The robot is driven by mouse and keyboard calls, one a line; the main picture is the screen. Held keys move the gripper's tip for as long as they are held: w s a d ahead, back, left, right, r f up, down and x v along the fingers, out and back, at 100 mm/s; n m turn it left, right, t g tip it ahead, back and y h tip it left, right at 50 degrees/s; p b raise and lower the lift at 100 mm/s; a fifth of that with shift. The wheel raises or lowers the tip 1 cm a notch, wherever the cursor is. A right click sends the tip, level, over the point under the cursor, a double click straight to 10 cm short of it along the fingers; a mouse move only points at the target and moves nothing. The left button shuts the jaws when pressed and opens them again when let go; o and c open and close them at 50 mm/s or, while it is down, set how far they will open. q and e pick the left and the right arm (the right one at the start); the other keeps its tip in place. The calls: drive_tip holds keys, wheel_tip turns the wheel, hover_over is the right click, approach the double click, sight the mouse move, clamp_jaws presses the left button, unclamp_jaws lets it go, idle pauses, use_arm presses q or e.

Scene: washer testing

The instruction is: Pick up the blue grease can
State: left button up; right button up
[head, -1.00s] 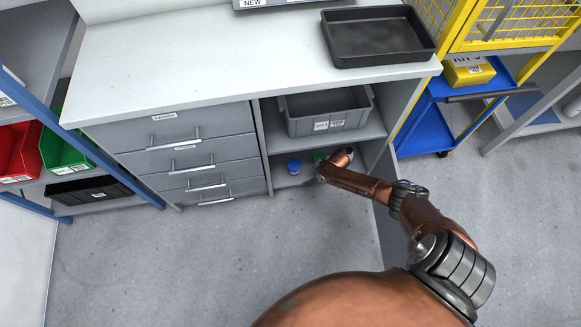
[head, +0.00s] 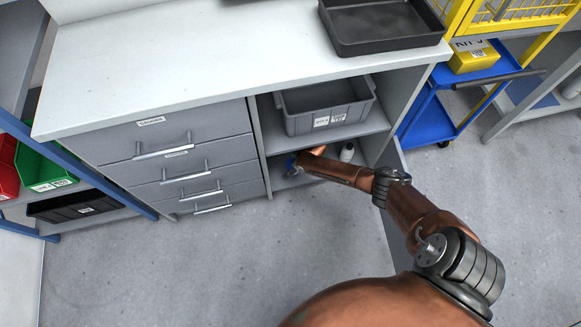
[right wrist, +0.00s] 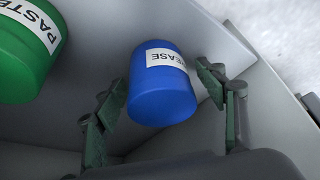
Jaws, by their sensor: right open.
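The blue grease can (right wrist: 162,92) has a white label with letters reading "EASE". In the right wrist view it stands between the two open fingers of my right gripper (right wrist: 160,115), with a gap at the left finger and the right finger close to its side. In the head view the blue can (head: 291,163) is a small patch on the lower cabinet shelf (head: 283,184), mostly hidden by my right gripper (head: 293,165). My left gripper is not in view.
A green paste can (right wrist: 25,45) stands left of the blue can in the wrist view. A white bottle (head: 347,152) stands on the same shelf. A grey bin (head: 330,105) sits on the shelf above. Drawers (head: 180,150) border the compartment at left.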

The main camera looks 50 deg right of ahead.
drive_tip(key=shift+r, duration=0.1)
drive_tip(key=shift+c, duration=0.4)
drive_tip(key=c, duration=1.3)
drive_tip(key=shift+c, duration=0.3)
drive_tip(key=shift+w+r, duration=0.1)
drive_tip(key=shift+r, duration=0.05)
